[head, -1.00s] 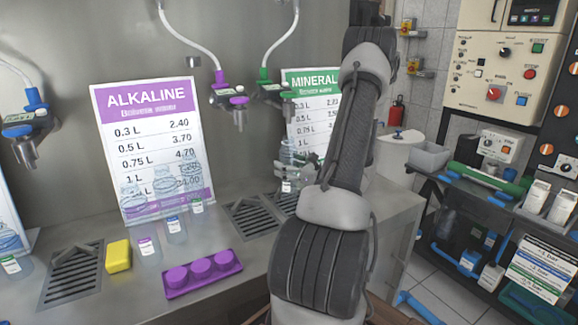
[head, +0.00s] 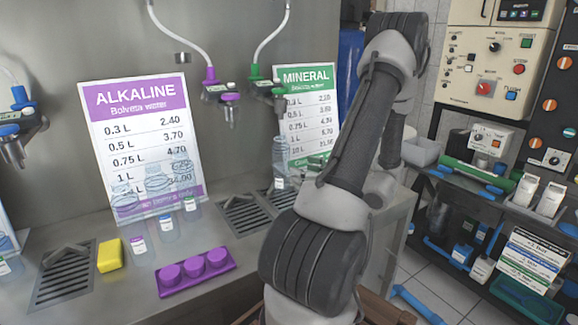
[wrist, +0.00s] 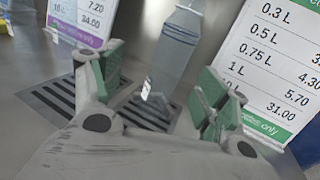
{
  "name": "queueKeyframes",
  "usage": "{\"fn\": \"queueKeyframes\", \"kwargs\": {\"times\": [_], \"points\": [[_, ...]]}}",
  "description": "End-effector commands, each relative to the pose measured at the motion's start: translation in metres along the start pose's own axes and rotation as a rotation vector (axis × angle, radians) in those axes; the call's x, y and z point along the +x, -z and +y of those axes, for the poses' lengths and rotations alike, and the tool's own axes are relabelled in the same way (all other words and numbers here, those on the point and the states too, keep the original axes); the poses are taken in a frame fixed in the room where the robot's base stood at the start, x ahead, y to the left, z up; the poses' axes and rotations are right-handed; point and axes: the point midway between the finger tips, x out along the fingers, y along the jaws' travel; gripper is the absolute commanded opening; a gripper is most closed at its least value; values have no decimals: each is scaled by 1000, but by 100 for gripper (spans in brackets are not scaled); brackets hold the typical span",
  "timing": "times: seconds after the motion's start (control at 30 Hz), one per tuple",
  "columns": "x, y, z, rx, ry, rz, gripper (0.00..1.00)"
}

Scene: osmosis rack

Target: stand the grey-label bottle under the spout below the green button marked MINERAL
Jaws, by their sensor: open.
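The clear grey-label bottle (head: 279,172) stands upright on a drain grate (head: 245,214) at the back of the steel counter. It appears below the spout (head: 281,118) under the green button (head: 279,92), left of the green MINERAL sign (head: 310,110). In the wrist view the bottle (wrist: 172,55) stands just beyond my gripper (wrist: 160,82), in line with the gap between the green-padded fingers. The fingers are open and apart, and no contact with the bottle shows. In the head view my arm hides much of the gripper.
Small bottles with purple (head: 139,246), blue (head: 166,228) and green (head: 191,208) labels stand to the left. A purple tray (head: 195,272) and a yellow sponge (head: 110,256) lie in front. The purple ALKALINE sign (head: 145,150) leans on the back wall.

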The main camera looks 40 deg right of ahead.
Motion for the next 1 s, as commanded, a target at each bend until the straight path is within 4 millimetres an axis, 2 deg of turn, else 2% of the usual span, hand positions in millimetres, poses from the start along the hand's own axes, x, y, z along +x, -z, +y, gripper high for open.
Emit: {"fn": "queueKeyframes", "kwargs": {"times": [0.07,0.17,0.23,0.3,0.4,0.5,0.6,0.7,0.9,1.0], "points": [[18,-18,33,-70,-129,31,75],[37,-44,100,-221,-383,98,75],[40,-60,155,-366,-592,149,75],[31,-71,202,-527,-794,195,75],[8,-81,253,-784,-1059,245,75],[-22,-89,283,-1071,-1292,274,75],[-48,-99,294,-1392,-1483,278,75],[-66,-112,292,-1730,-1618,258,75],[-75,-144,278,-2289,-1701,184,75],[-74,-155,274,-2443,-1692,158,75]]}}
